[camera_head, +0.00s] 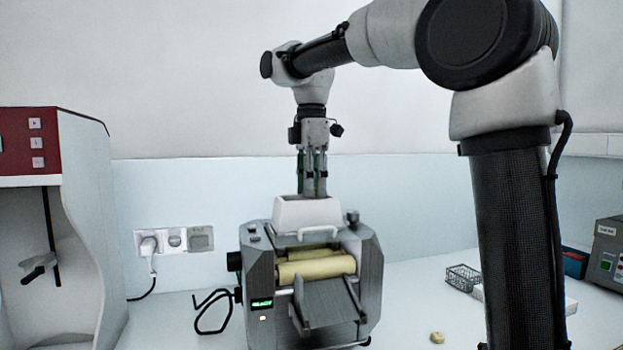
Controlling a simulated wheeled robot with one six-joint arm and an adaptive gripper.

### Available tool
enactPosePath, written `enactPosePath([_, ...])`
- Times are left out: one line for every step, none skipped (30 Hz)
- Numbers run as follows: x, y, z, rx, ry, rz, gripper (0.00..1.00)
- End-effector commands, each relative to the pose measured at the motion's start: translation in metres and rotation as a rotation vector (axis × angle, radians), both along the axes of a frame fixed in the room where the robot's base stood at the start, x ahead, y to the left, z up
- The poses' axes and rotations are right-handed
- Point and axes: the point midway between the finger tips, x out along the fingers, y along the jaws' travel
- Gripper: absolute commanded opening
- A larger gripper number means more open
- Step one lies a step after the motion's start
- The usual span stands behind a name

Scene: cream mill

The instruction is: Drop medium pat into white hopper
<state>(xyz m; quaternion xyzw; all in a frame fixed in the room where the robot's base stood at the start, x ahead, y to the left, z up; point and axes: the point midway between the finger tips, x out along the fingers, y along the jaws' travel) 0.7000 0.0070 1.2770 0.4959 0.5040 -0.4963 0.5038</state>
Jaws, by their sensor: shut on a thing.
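The white hopper (307,213) sits on top of the grey roller mill, above its yellowish rollers (316,267). My gripper (314,188) points straight down over the hopper. Its fingers are close together, and their tips reach the hopper's top edge or go behind its front wall. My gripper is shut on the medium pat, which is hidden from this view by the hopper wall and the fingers. A small yellowish pat (437,337) lies on the white worktop to the right of the mill.
The mill (369,280) has a sloping grey chute (329,300) in front. A red-and-white machine (60,200) stands at the left. A wire basket (462,277) and a grey instrument (608,250) are at the right. A plugged cable hangs from the wall socket (174,240).

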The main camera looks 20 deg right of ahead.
Motion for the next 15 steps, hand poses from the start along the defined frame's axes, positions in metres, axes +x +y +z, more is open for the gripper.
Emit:
enactPosePath([0.0, 0.0, 0.0002, 0.0, 0.0, 0.0, 0.19])
enactPosePath([0.0, 0.0, 0.0002, 0.0, 0.0, 0.0, 0.19])
enactPosePath([0.0, 0.0, 0.0002, 0.0, 0.0, 0.0, 0.19])
enactPosePath([0.0, 0.0, 0.0003, 0.0, 0.0, 0.0, 0.33])
enactPosePath([0.0, 0.0, 0.0003, 0.0, 0.0, 0.0, 0.39])
enactPosePath([0.0, 0.0, 0.0003, 0.0, 0.0, 0.0, 0.46])
enactPosePath([0.0, 0.0, 0.0003, 0.0, 0.0, 0.0, 0.51])
enactPosePath([0.0001, 0.0, 0.0003, 0.0, 0.0, 0.0, 0.56])
enactPosePath([0.0001, 0.0, 0.0004, 0.0, 0.0, 0.0, 0.56])
enactPosePath([0.0001, 0.0, 0.0004, 0.0, 0.0, 0.0, 0.56])
enactPosePath([0.0001, 0.0, 0.0004, 0.0, 0.0, 0.0, 0.56])
enactPosePath([0.0001, 0.0, 0.0004, 0.0, 0.0, 0.0, 0.56])
enactPosePath([0.0001, 0.0, 0.0004, 0.0, 0.0, 0.0, 0.56])
enactPosePath([0.0001, 0.0, 0.0004, 0.0, 0.0, 0.0, 0.56])
enactPosePath([0.0001, 0.0, 0.0004, 0.0, 0.0, 0.0, 0.56])
